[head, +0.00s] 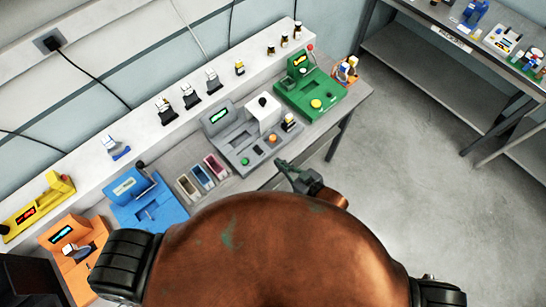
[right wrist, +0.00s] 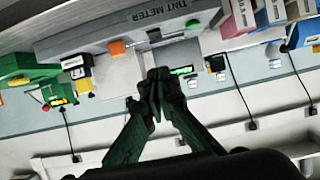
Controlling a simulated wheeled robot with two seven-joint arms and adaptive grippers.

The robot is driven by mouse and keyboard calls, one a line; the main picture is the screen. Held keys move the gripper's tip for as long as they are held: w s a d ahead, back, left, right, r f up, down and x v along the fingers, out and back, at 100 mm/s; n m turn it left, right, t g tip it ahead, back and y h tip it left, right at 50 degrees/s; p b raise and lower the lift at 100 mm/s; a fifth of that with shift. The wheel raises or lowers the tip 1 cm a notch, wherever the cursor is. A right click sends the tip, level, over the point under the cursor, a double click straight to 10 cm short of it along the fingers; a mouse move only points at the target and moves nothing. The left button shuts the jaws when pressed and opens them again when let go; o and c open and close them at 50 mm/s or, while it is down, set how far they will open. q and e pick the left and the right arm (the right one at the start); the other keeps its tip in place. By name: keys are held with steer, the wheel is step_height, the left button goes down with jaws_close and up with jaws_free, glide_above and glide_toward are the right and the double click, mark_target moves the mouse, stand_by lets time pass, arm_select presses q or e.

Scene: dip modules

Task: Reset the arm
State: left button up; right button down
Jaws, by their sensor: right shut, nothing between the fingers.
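My right gripper (head: 284,166) shows just past my copper-coloured body in the head view, by the front edge of the bench, near the grey machine (head: 240,146). In the right wrist view its dark green fingers (right wrist: 158,80) meet at the tips, shut with nothing between them. My left gripper is not in view.
The bench also holds a green machine (head: 325,101), a blue one (head: 160,211), an orange one (head: 50,234), and small coloured bins (head: 188,186). Several small items stand on the back ledge. A second table (head: 430,28) is at upper right. The floor (head: 430,170) between is clear.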

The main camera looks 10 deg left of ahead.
steer(key=shift+s+d+r, duration=0.1)
steer(key=shift+s+d, duration=0.15)
steer(key=shift+d, duration=0.05)
stand_by(0.4)
